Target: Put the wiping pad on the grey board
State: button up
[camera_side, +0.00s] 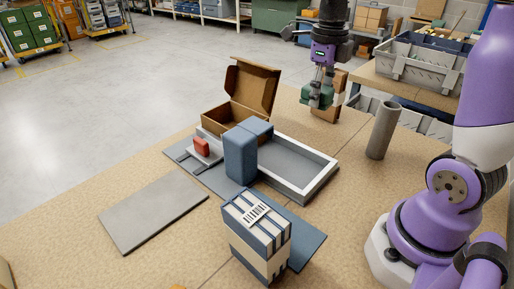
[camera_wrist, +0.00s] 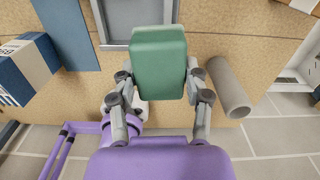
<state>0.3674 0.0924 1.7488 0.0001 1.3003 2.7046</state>
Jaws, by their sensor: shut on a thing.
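The wiping pad seems to be the green block (camera_side: 313,98), held up at the far side of the table in the side view. It also shows in the wrist view (camera_wrist: 158,65), between the two fingers. My gripper (camera_side: 319,88) is shut on it; in the wrist view my gripper (camera_wrist: 160,76) has one finger on each side of the pad. The grey board (camera_side: 152,211) lies flat and bare on the table at the left in the side view, well apart from the pad. The board is not in the wrist view.
A grey tray (camera_side: 328,180), blue block (camera_side: 240,158), open cardboard box (camera_side: 222,120) and red-topped device (camera_side: 202,147) stand between pad and board. A grey tube (camera_side: 383,130) stands at right.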

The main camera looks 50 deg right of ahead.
jog(key=w+a+n, duration=0.2)
jog(key=a, duration=0.3)
jog(key=w+a+n, duration=0.2)
jog(key=a, duration=0.4)
jog(key=w+a+r+n, duration=0.1)
jog(key=w+a+n, duration=0.1)
jog(key=a, duration=0.3)
jog(key=shift+w+a+n, duration=0.15)
jog(key=shift+w+n, duration=0.25)
jog(key=shift+w, duration=0.1)
jog(key=s+a+n, duration=0.3)
jog(key=a+n, duration=0.3)
jog(key=a, duration=1.1)
send_over(189, 195)
jog(key=f, duration=1.2)
jog(key=shift+s+a, duration=0.3)
jog(key=shift+s, duration=0.05)
jog(key=shift+w+d+f, duration=0.25)
jog(key=shift+w+f, duration=0.1)
jog(key=shift+f, duration=1.85)
jog(key=shift+f, duration=0.1)
